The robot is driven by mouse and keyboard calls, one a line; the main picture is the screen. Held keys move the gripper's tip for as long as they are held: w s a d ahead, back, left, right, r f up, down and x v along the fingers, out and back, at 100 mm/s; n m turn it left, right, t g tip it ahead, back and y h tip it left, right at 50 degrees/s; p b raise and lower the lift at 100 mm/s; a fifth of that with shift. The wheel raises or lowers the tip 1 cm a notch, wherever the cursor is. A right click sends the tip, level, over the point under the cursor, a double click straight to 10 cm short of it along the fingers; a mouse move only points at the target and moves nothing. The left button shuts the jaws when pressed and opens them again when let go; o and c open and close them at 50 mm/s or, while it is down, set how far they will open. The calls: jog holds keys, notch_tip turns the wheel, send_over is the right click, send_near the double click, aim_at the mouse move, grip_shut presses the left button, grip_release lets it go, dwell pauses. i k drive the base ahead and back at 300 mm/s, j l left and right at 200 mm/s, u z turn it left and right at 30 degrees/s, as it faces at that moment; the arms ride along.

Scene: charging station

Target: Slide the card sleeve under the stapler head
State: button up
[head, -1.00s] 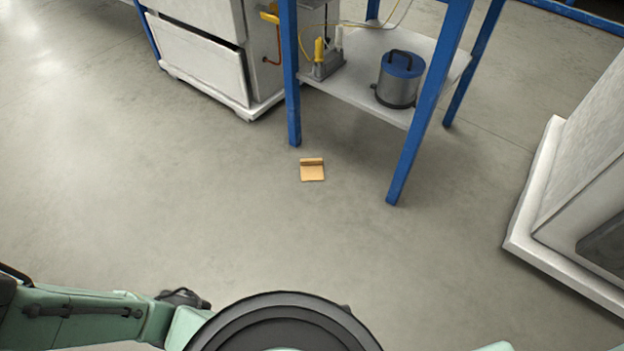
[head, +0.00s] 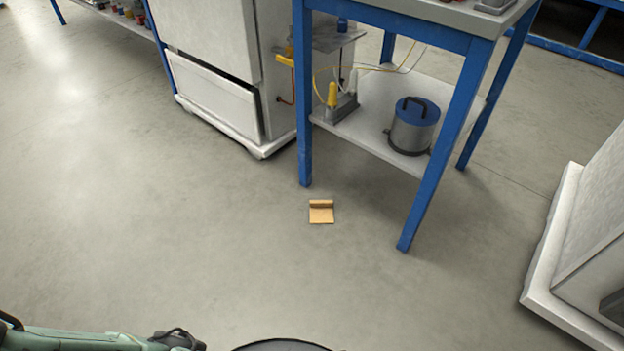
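A small tan folded piece (head: 321,212), which looks like the card sleeve, lies on the floor in front of the blue-legged table. It has a raised strip along its far edge. I cannot clearly identify the stapler head; a grey device with a yellow handle (head: 340,104) stands at the left of the table's lower shelf, but I cannot tell if it is the stapler. My gripper is not in view; only parts of my green arm show at the lower left.
The blue-legged table (head: 440,160) has a lower shelf (head: 372,142) carrying a metal pot with a blue lid (head: 413,125). A white cabinet (head: 215,95) stands left of it, and another white unit (head: 585,250) stands at the right. The floor around the tan piece is clear.

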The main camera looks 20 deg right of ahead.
aim_at(321, 212)
jog(key=i+l+u, duration=0.6)
jog(key=l+u, duration=0.2)
jog(key=l, duration=0.2)
